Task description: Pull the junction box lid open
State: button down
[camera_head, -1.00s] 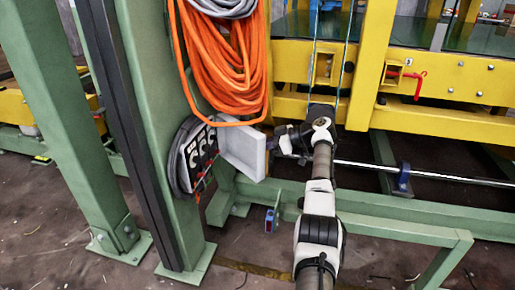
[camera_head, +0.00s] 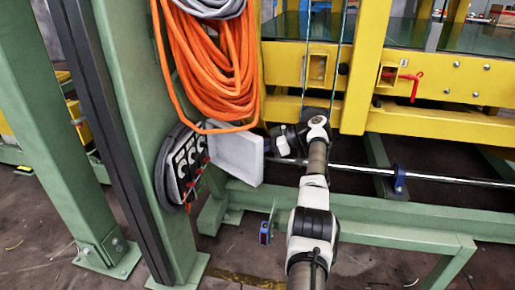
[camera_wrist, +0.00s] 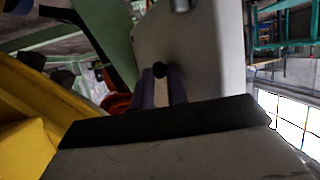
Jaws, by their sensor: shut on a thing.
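The junction box (camera_head: 182,165) is round and dark-rimmed, with several breakers and coloured wires inside, on a green post. Its pale grey lid (camera_head: 238,158) stands swung open to the right of it. My gripper (camera_head: 272,144) is at the lid's outer right edge. In the wrist view the lid (camera_wrist: 200,45) is a broad pale panel, and my gripper (camera_wrist: 160,92) has its fingers closed around a small dark knob (camera_wrist: 160,69) on it. The fingertips are small and partly hidden in the head view.
Coiled orange cable (camera_head: 215,65) hangs just above the box and lid. A yellow frame (camera_head: 420,130) stands behind my arm. A green beam (camera_head: 370,232) runs low across the right, and a metal rod (camera_head: 440,178) lies behind my arm.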

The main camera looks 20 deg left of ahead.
jog(key=c, duration=1.3)
grip_release()
jog(key=shift+s+a, duration=0.15)
jog(key=shift+a, duration=0.35)
jog(key=shift+s+a, duration=0.15)
jog(key=shift+a, duration=0.35)
jog(key=shift+r, duration=0.2)
notch_tip(320, 180, up, 20)
jog(key=d+p, duration=0.1)
jog(key=p, duration=0.6)
jog(key=shift+f, duration=0.15)
